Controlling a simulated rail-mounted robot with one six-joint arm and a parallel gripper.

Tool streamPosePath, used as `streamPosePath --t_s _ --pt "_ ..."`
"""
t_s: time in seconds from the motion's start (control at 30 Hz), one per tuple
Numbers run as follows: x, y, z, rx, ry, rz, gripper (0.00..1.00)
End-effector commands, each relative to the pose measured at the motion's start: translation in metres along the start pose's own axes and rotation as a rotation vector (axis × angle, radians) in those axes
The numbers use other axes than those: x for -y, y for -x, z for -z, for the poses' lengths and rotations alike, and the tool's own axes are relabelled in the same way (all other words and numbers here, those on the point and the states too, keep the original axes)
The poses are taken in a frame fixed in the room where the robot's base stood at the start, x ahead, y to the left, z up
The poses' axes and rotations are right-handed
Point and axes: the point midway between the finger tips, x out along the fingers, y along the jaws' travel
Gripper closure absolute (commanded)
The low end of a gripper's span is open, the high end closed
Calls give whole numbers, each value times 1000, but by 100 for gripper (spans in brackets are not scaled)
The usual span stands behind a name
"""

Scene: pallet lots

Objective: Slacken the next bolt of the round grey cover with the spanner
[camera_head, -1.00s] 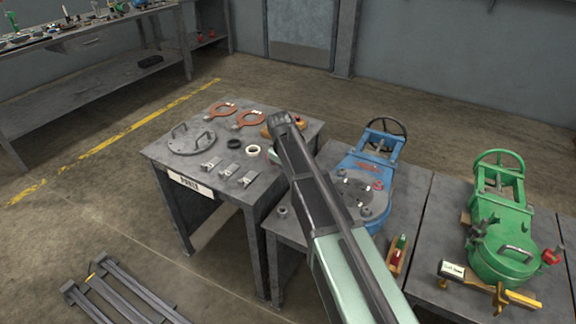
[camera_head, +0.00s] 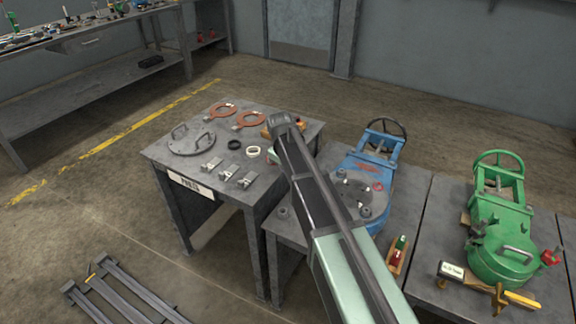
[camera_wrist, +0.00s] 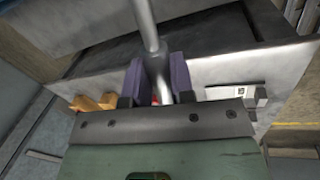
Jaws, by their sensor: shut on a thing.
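My gripper (camera_wrist: 160,85) is shut on a grey metal rod (camera_wrist: 147,25), the shank of the spanner, between its dark purple pads. The spanner's working end is out of sight at the top of the wrist view. In the head view my arm hides the jaws and the spanner. A round grey plate with bolts (camera_head: 350,190) tops the blue valve body on the middle table; my arm hides part of it. I cannot tell whether the spanner touches a bolt.
The parts table (camera_head: 215,188) holds orange rings (camera_head: 222,110), small clamps and a white ring (camera_head: 252,151). A green valve (camera_head: 500,245) stands on the right table beside a small display (camera_head: 452,269). A low rack (camera_head: 120,292) lies on the floor at front left.

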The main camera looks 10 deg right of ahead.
Motion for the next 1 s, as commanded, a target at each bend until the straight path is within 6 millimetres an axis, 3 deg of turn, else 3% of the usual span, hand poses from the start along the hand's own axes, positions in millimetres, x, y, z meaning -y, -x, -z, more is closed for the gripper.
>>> streamPosePath --t_s 0.23,0.8,1.0 --pt "-1 4 0 0 0 0 100" --pt "-8 40 0 0 0 0 100" --pt "-8 39 0 0 0 0 100"
